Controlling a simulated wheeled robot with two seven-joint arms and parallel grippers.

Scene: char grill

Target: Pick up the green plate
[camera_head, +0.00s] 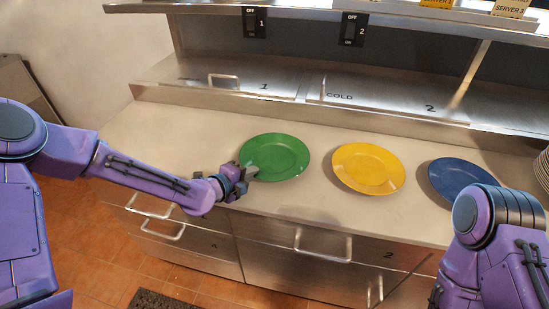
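The green plate (275,156) lies flat on the pale counter, left of a yellow plate (368,168). My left gripper (251,172) is at the green plate's near-left rim, its fingertips overlapping that edge in the picture. The fingers are small here, so I cannot tell whether they are open or shut, or whether they touch the rim. My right arm comes in at the lower right, and its gripper does not show clearly in the picture.
A blue plate (462,179) lies right of the yellow one, partly behind my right arm. Stacked plates (543,168) stand at the right edge. Steel lids (225,77) and a shelf line the back. Steel drawers are below the counter (165,133), whose left part is bare.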

